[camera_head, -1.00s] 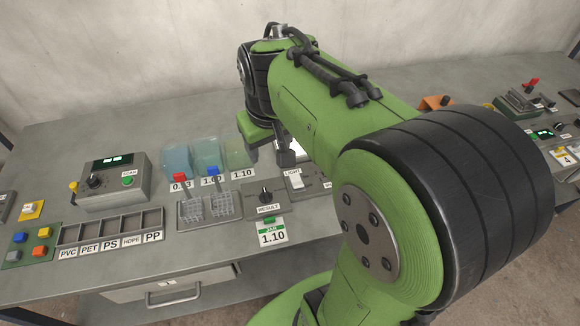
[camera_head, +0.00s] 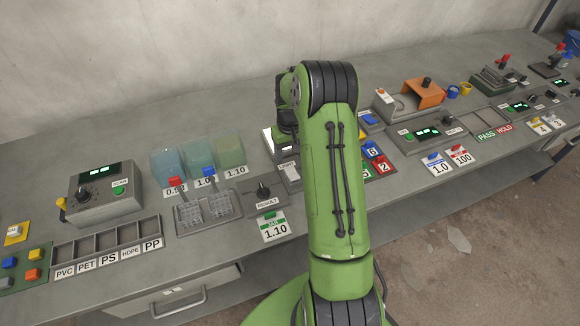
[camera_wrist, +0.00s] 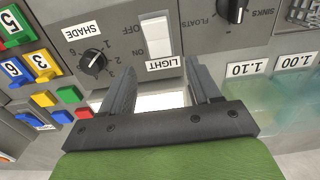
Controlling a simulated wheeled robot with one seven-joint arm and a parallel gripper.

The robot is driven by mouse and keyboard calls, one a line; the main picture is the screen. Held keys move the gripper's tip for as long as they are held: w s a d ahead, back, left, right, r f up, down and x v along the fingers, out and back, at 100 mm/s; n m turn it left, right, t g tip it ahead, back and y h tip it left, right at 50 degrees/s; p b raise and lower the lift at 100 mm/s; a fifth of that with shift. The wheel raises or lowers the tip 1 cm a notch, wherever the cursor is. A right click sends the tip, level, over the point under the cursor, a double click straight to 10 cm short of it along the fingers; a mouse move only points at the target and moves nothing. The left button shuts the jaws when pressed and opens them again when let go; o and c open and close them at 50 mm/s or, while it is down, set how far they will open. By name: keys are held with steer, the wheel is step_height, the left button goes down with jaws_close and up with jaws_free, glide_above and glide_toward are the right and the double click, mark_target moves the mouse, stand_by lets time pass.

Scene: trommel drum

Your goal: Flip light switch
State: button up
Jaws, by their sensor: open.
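The light switch is a white rocker on a grey panel, seen upside down in the wrist view (camera_wrist: 157,38), with a LIGHT label (camera_wrist: 163,63) beside it and OFF printed near it. My gripper (camera_wrist: 161,72) is open and empty. Its two dark fingers point toward the panel, one to each side of the LIGHT label, with the rocker beyond the tips. I cannot tell whether they touch the panel. In the head view the switch (camera_head: 291,174) shows just left of my arm, and my fingertips are hidden.
A SHADE knob (camera_wrist: 93,62) and coloured numbered buttons lie to one side, a FLOATS/SINKS knob (camera_wrist: 234,10) to the other. A bright white plate (camera_wrist: 160,102) shows between my fingers. In the head view, liquid-filled containers (camera_head: 198,162) and the RESULT knob (camera_head: 263,190) stand left of my arm.

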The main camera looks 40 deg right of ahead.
mark_target(290, 171)
step_height(290, 171, down, 6)
steer(key=c, duration=1)
steer(key=t+b, duration=0.1)
steer(key=b, duration=0.1)
steer(key=t+b, duration=0.1)
steer(key=b, duration=0.2)
steer(key=shift+s+f+h, duration=0.2)
steer(key=shift+s+h, duration=0.1)
steer(key=shift+c, duration=0.2)
steer(key=t+b, duration=0.1)
steer(key=b, duration=0.1)
steer(key=t+b, duration=0.1)
steer(key=b, duration=0.2)
steer(key=shift+s+a+r+t+h, duration=0.15)
steer(key=shift+s+r+t+h, duration=0.15)
steer(key=shift+s, duration=0.05)
steer(key=shift+r, duration=0.15)
